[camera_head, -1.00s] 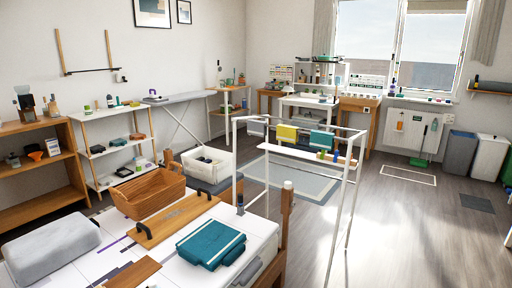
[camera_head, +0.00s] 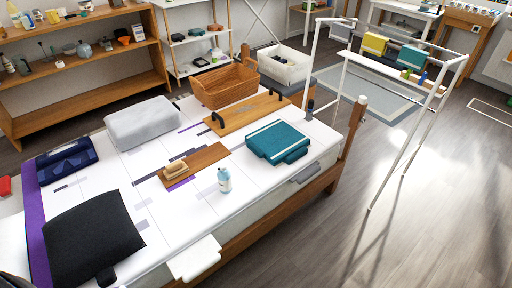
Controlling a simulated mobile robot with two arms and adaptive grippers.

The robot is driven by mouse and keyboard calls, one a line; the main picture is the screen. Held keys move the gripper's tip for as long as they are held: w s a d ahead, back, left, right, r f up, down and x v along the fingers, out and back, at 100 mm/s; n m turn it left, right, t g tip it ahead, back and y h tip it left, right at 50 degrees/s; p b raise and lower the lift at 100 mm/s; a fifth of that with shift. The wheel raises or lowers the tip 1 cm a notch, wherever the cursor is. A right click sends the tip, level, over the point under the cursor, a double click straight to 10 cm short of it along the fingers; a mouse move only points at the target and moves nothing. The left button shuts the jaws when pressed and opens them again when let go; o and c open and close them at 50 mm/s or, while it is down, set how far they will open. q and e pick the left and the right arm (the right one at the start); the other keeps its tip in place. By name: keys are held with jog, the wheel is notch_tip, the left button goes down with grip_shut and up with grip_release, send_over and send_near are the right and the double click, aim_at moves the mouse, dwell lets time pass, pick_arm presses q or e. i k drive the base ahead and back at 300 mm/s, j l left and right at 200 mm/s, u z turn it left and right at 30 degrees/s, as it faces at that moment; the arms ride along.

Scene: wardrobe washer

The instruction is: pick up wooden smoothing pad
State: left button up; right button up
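A small wooden block (camera_head: 176,168), which looks like the wooden smoothing pad, lies on a flat wooden board (camera_head: 207,158) in the middle of the white-covered bed. A larger wooden board with two black handles (camera_head: 240,115) lies farther back; it is a separate thing. Neither of my grippers is in view, so I cannot see what they hold.
On the bed (camera_head: 135,190) are a black cushion (camera_head: 95,238), a dark blue folded item (camera_head: 67,161), a grey cushion (camera_head: 141,122), a teal case (camera_head: 278,142), a small bottle (camera_head: 224,180) and a wooden basket (camera_head: 226,86). A white rack (camera_head: 385,150) stands right; floor there is clear.

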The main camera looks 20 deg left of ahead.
aim_at(173, 171)
jog(key=u, duration=1.3)
